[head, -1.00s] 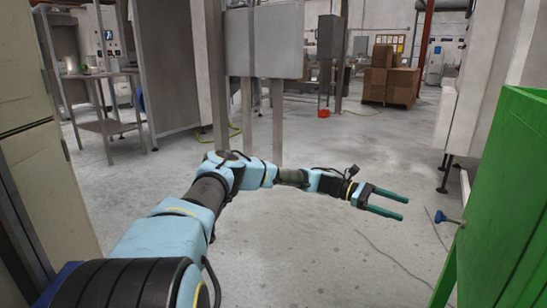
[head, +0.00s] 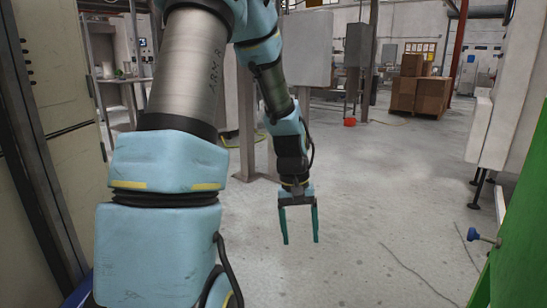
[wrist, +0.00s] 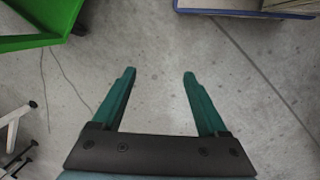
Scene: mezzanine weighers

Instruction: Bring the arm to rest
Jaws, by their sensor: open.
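My gripper (head: 300,240) hangs at the end of my light blue arm, pointing down over bare floor in the middle of the head view. Its two green fingers are apart with nothing between them. In the wrist view the fingers (wrist: 160,75) are spread over empty grey concrete. My arm is folded upward near the camera, its elbow beyond the top edge of the head view.
A beige cabinet (head: 60,130) is close on the left. Cardboard boxes (head: 418,92) stand far back. The floor (head: 390,220) between is clear.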

